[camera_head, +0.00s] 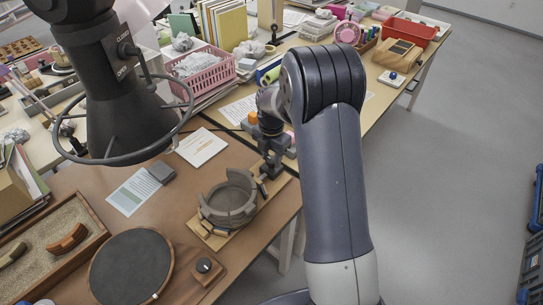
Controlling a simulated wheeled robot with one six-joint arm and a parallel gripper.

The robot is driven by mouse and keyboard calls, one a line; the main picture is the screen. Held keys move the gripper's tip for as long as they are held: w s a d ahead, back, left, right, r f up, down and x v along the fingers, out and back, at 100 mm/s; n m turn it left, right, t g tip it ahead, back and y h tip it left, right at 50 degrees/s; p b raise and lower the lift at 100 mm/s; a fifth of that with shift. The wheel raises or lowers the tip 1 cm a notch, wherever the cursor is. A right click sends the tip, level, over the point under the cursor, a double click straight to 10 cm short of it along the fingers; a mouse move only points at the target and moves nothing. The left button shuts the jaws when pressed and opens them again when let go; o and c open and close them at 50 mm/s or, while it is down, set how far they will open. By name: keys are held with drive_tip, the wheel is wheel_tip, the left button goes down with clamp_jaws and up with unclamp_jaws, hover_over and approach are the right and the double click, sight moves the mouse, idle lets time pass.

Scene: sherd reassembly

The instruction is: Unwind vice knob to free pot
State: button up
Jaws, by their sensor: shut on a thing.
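A grey-brown pot (230,198) with a broken, uneven rim stands on a small wooden vice (204,234) near the table's right edge. A block of the vice touches or nearly touches the pot's near side, and another stands at its right. My gripper (270,172) reaches down at the vice's right end, just beyond the pot. Its fingers are shut on the vice knob, which they mostly hide. The grip itself is small in this view, and I cannot tell how far the knob is turned.
A sand tray (52,248) holding curved sherds (67,239) is at the left. A grey block (161,172) and papers lie behind the pot. A pink basket (205,75) stands farther back.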

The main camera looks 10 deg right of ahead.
sight(271, 159)
idle(0.3)
drive_tip(key=o, duration=1)
wheel_tip(271, 159, up, 11)
drive_tip(key=shift+f, duration=0.1)
wheel_tip(271, 159, down, 11)
drive_tip(key=shift+r, duration=0.1)
idle(0.5)
drive_tip(key=shift+r, duration=0.1)
